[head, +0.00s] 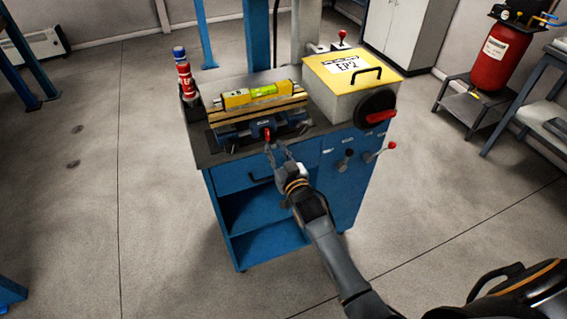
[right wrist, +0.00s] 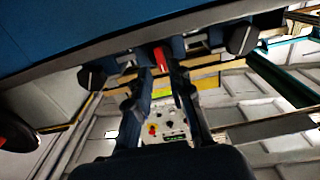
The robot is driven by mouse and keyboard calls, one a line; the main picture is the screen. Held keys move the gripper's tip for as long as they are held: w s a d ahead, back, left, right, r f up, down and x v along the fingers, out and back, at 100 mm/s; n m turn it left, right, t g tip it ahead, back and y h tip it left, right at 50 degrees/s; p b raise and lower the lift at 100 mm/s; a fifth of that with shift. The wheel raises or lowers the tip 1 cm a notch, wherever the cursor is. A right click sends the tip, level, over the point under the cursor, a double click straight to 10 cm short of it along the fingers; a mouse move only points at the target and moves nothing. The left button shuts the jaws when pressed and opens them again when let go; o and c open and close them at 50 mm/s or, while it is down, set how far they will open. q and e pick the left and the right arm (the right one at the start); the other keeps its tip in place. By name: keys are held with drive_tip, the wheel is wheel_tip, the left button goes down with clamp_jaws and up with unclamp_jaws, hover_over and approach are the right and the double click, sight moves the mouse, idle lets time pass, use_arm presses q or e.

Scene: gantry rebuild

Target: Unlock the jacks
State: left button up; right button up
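A blue clamp-like device with a red lever (head: 267,133) sits at the front of the cart's top. Wooden strips and a yellow level (head: 258,93) lie over it. My right gripper (head: 275,148) is just in front of the red lever, its fingers apart. In the right wrist view the red lever (right wrist: 160,60) shows between the fingertips of the right gripper (right wrist: 162,66); I cannot tell whether they touch it. No part is clearly identifiable as a jack. My left gripper is not in view.
The blue cart (head: 240,178) has open shelves. A yellow-lidded box marked EP2 (head: 325,90), a black handwheel (head: 372,103) and a red-knobbed lever (head: 391,146) are on its right. Red and blue cans (head: 184,80) stand at its left. The floor around is clear.

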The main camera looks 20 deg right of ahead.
drive_tip(key=s, duration=0.7)
drive_tip(key=shift+s, duration=0.35)
drive_tip(key=shift+d, duration=0.1)
